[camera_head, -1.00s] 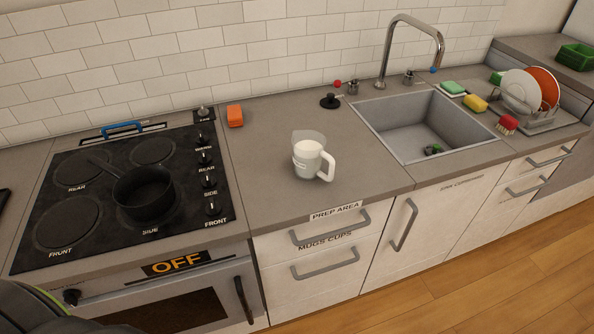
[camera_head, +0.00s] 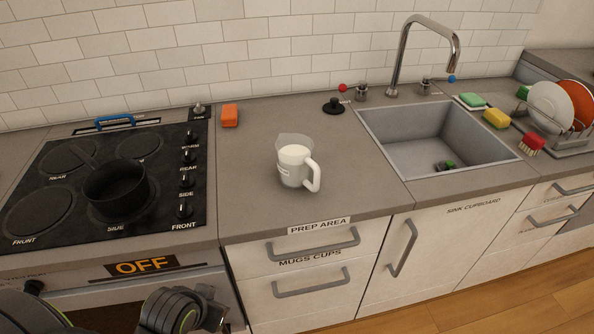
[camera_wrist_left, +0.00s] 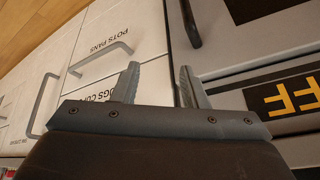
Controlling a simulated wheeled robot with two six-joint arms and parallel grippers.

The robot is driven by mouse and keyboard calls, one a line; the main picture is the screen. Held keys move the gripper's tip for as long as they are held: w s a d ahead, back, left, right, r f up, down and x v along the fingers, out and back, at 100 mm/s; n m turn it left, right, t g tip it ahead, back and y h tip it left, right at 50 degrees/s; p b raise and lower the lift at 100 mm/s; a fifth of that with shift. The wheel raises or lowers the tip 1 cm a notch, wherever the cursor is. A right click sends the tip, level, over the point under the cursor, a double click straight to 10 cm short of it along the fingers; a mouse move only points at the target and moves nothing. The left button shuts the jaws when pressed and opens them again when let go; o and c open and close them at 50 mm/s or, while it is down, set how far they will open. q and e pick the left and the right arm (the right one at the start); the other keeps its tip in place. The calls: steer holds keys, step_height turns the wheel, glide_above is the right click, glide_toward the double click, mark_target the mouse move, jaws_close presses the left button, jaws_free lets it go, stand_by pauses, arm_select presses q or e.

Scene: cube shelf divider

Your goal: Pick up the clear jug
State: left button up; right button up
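The clear jug (camera_head: 294,166) stands upright on the prep area counter between the stove and the sink. It holds something white, and its white handle (camera_head: 313,176) points right. My left arm comes in at the bottom left of the head view, in front of the oven, well below and apart from the jug. In the left wrist view my left gripper (camera_wrist_left: 158,82) is open, with nothing between its fingers, facing the drawer fronts and the oven edge. The jug is not in the wrist view. My right gripper is not in view.
A black pan (camera_head: 115,188) sits on the stove (camera_head: 60,208) left of the jug. An orange block (camera_head: 230,116) and a black stopper (camera_head: 333,106) lie behind it. The sink (camera_head: 388,118) is to the right. The counter (camera_head: 250,205) around the jug is clear.

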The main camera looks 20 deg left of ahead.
arm_select(q)
steer(key=w+d+r+m+t+h, duration=0.25)
steer(key=w+d+r+t, duration=0.25)
steer(key=w+r, duration=0.75)
steer(key=m+t+h, duration=0.1)
steer(key=t+h, duration=0.1)
steer(key=h, duration=0.1)
glide_toward(315, 181)
steer(key=x, duration=0.6)
steer(key=shift+w+d+f, duration=0.1)
steer(key=shift+d+f, duration=0.1)
steer(key=shift+f, duration=0.15)
steer(key=shift+p+x, duration=0.4)
steer(key=shift+x, duration=2.75)
steer(key=shift+w+a+r, duration=0.1)
steer(key=shift+a, duration=0.1)
steer(key=shift+c, duration=0.3)
jaws_close()
steer(key=shift+r, duration=0.1)
